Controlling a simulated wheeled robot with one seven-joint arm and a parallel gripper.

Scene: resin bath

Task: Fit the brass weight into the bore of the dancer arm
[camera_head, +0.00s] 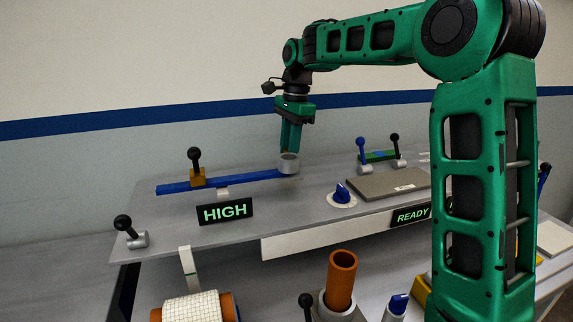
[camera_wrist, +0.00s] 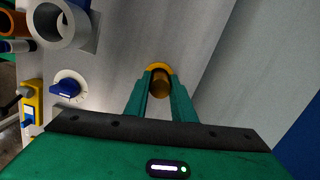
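The dancer arm (camera_head: 240,182) is a long blue bar over the grey panel, with a pale grey ring (camera_head: 289,165) at its right end. In the wrist view the ring (camera_wrist: 43,24) shows its dark open bore at upper left. My gripper (camera_wrist: 160,80) points down, just beyond the ring in the head view, where the ring hides its fingertips. The brass weight (camera_wrist: 160,88) is a small cylinder between my fingers, with a yellow ring (camera_wrist: 158,66) around its far side. The fingers are close on both sides of the weight; whether they press it is unclear.
A blue knob (camera_head: 342,193) on a white dial is right of the ring. A flat grey block (camera_head: 388,184), HIGH sign (camera_head: 225,211) and READY sign (camera_head: 411,215) are nearby. A black-knobbed lever (camera_head: 194,158) rises by the bar. An orange tube (camera_head: 341,280) stands in front; the wall is behind.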

